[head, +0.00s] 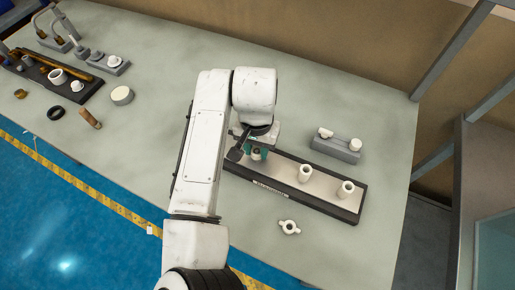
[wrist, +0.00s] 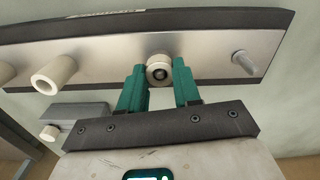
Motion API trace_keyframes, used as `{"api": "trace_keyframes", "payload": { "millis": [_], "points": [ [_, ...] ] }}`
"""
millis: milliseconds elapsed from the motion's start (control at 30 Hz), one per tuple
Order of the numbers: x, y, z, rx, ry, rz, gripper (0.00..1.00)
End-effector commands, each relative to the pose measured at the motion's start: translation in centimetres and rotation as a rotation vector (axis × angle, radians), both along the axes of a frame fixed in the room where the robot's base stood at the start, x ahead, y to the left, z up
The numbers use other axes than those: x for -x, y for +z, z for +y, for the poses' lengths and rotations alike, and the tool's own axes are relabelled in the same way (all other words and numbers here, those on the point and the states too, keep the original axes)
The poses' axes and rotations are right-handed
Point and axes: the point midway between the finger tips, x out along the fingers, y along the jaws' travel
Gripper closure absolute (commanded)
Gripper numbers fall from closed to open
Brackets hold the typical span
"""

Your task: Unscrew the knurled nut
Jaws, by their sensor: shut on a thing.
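The knurled nut (wrist: 158,64) is a pale round piece with a dark centre, on the metal-topped board, seen end-on in the wrist view. My gripper (wrist: 160,78) has its two green fingers on either side of it and is shut on it. The fingers hide its near sides, and I cannot tell how far it is up its post. In the head view my gripper (head: 258,153) points down at the left part of the board (head: 330,206). The nut cannot be made out there behind my gripper.
Two white sleeves (head: 305,173) stand on the board's right part. A bare threaded post (wrist: 244,62) stands beside the nut. A white winged nut (head: 289,227) lies in front of the board. A grey block with white pieces (head: 337,147) is behind. More fittings (head: 68,82) stand far left.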

Motion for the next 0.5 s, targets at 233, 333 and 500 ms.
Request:
{"api": "trace_keyframes", "payload": {
  "millis": [233,333,500],
  "points": [
    [-0.01,0.23,-0.02,0.001,0.094,-0.001,0.99],
    [-0.03,0.28,0.01,0.001,0.132,-0.001,0.99],
    [0.0,0.26,-0.01,0.001,0.195,-0.001,0.99]
  ]
}}
